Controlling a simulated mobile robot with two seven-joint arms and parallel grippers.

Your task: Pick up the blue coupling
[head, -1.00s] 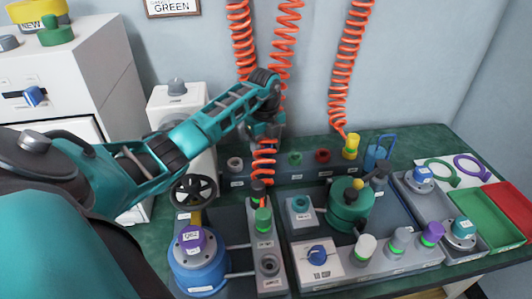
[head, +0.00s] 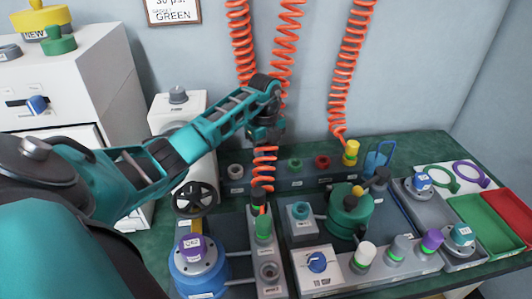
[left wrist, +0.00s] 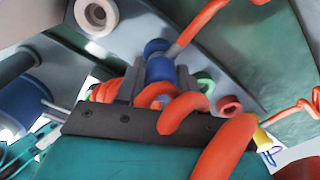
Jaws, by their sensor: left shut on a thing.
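My left gripper (head: 266,132) reaches in from the left and hangs above the row of sockets at the back of the bench. In the left wrist view, the left gripper (left wrist: 160,84) has its two dark fingers closed on either side of the blue coupling (left wrist: 160,68). An orange coiled hose (left wrist: 183,113) loops around the fingers and across that view. In the head view the coupling is hidden behind the gripper, and orange hose (head: 264,165) shows below it. My right gripper is not in view.
A grey rail with green (head: 295,164) and red (head: 323,161) sockets runs along the back. A yellow coupling (head: 351,152) on another hose stands to the right. A green vessel (head: 349,212) and a blue canister (head: 198,267) stand in front.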

